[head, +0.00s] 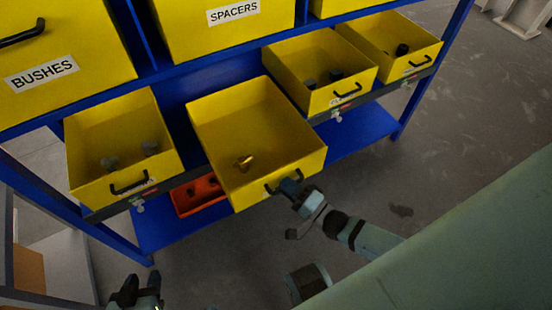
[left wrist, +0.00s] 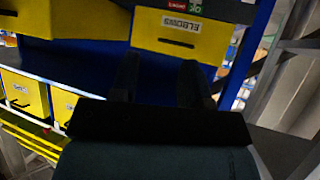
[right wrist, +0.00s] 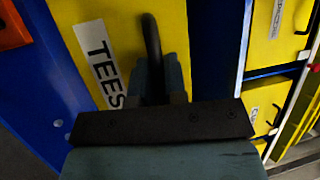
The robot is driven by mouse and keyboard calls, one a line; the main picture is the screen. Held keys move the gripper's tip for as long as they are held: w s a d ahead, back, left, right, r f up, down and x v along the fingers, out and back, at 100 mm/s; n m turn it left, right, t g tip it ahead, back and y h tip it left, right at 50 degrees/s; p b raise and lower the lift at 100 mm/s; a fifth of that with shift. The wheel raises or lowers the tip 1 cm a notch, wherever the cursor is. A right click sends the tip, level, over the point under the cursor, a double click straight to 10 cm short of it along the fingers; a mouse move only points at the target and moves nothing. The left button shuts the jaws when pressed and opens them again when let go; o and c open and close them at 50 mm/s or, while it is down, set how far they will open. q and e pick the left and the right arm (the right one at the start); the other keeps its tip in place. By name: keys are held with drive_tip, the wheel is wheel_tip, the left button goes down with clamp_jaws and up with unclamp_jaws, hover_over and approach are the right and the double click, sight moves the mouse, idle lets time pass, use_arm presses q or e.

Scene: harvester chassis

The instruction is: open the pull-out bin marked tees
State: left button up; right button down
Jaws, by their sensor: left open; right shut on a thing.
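The yellow tees bin (head: 215,118) is pulled out from the blue rack in the head view, further forward than the bins beside it. A small brass-coloured fitting (head: 245,163) lies inside. In the right wrist view the TEES label (right wrist: 100,62) shows on the bin's front, beside its black handle (right wrist: 151,45). My right gripper (head: 292,187) is shut on that handle; its fingers also show in the right wrist view (right wrist: 158,80). My left gripper (head: 135,292) is open and empty at the lower left, away from the rack; its fingers also show in the left wrist view (left wrist: 160,85).
Yellow bins stand left (head: 75,148) and right (head: 290,62) of the tees bin. Above are larger bins marked BUSHES (head: 75,95) and SPACERS (head: 220,35). A red tray (head: 203,207) is on the blue lower shelf (head: 165,233). Grey floor (head: 460,120) at right is clear.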

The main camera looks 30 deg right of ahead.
use_arm(q)
drive_tip(key=shift+r+p, duration=0.1)
drive_tip(key=shift+p, duration=0.4)
use_arm(e)
drive_tip(key=shift+s+d, duration=0.1)
drive_tip(key=shift+s, duration=1.95)
use_arm(q)
drive_tip(key=shift+s, duration=0.1)
use_arm(e)
drive_tip(key=c, duration=1.5)
unclamp_jaws()
drive_tip(key=shift+o, duration=0.2)
